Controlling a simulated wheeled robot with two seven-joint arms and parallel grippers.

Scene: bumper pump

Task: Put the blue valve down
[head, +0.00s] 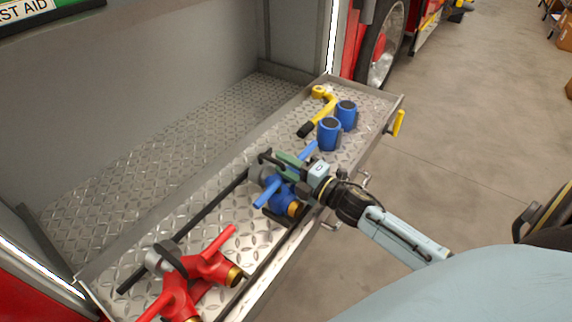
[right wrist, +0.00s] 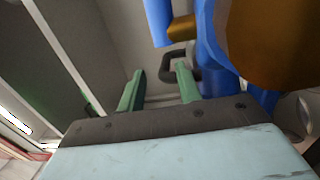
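The blue valve (head: 281,194), with a brass-coloured outlet, a grey collar and blue levers, is at the front edge of the metal tray (head: 222,190). It appears to rest there, but contact underneath is partly hidden. My right gripper (head: 283,162) is directly over and beside it, partly covering it. In the right wrist view, its two green fingers (right wrist: 160,84) stand apart with no object visible between them. The blue valve (right wrist: 208,50) is to their right there, and a black loop (right wrist: 178,60) is close to the right finger. My left gripper is not in view.
A red valve (head: 195,278) lies at the tray's near left end, with a black bar (head: 210,207) behind. Two blue caps (head: 329,134) and a yellow-and-black hammer-like tool (head: 318,110) are at the far right end. A yellow handle (head: 398,122) projects from the tray's side.

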